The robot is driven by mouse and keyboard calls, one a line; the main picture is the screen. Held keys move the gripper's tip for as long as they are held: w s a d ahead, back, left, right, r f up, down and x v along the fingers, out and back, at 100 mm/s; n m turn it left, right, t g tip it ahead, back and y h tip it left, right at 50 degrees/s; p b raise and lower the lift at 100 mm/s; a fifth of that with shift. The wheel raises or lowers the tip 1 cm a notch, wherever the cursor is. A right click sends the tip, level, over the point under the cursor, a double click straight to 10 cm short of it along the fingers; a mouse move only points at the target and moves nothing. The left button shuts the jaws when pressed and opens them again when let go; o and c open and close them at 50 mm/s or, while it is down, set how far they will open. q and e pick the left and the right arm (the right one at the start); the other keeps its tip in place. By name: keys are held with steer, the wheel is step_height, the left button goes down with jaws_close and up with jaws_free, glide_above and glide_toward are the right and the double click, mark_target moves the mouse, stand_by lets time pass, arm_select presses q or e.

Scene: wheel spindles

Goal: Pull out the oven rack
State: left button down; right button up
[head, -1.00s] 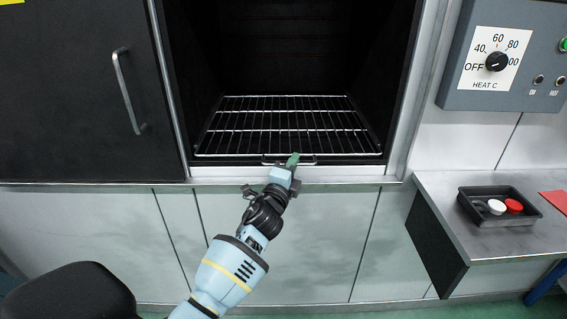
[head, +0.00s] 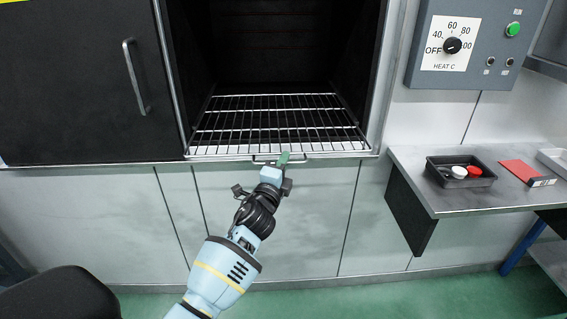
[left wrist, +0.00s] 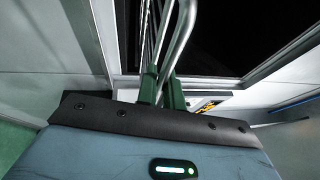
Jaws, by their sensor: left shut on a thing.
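The oven rack (head: 272,121) is a wire grid lying level in the dark oven opening. Its front edge stands at the opening's sill, with a wire handle loop (head: 301,158) at the front. My left gripper (head: 283,157) is shut on that handle from the front. In the left wrist view the green fingers of my left gripper (left wrist: 161,88) close around the bright metal bar of the rack handle (left wrist: 180,40). My right gripper is not in view.
The oven door (head: 75,80) stands to the left of the opening. A steel side shelf (head: 430,194) at right holds a black tray (head: 480,181) with white and red caps, and a red item (head: 522,171). A control box (head: 470,45) hangs above. The floor in front looks clear.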

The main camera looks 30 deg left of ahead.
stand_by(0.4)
arm_select(q)
steer(key=c, duration=1.5)
jaws_free()
steer(key=shift+s, duration=0.1)
steer(key=shift+v, duration=3.9)
